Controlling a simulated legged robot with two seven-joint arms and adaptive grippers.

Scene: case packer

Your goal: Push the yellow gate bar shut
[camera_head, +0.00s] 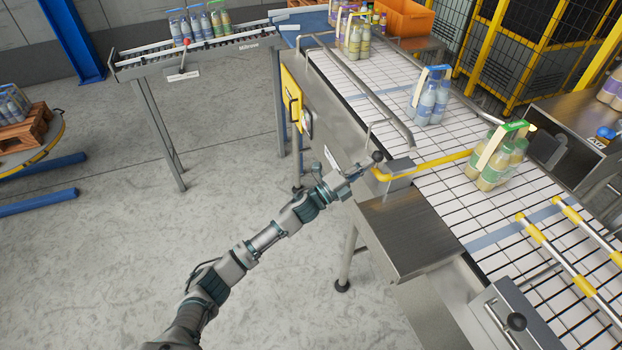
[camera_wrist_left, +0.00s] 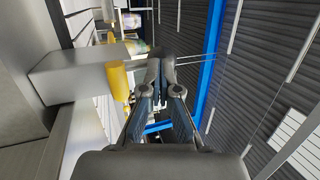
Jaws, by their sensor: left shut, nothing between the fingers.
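The yellow gate bar (camera_head: 440,162) reaches out from a grey metal block (camera_head: 398,180) at the near edge of the white conveyor. Its far end is close to a bottle pack with a green handle (camera_head: 495,160); I cannot tell if they touch. My left gripper (camera_head: 366,166) is shut and empty, just left of the block, near the bar's yellow near end. In the left wrist view the shut fingers (camera_wrist_left: 160,68) point ahead, with the yellow end (camera_wrist_left: 118,80) and the block (camera_wrist_left: 75,75) to their left. Contact is unclear. My right gripper is not in view.
A blue-grey bottle pack (camera_head: 430,98) stands farther up the belt (camera_head: 390,80). A curved metal guide rail (camera_head: 370,90) runs along the belt's near side. A steel ledge (camera_head: 410,230) lies below the block. Yellow-collared rods (camera_head: 575,250) cross the belt at right. Open floor lies left.

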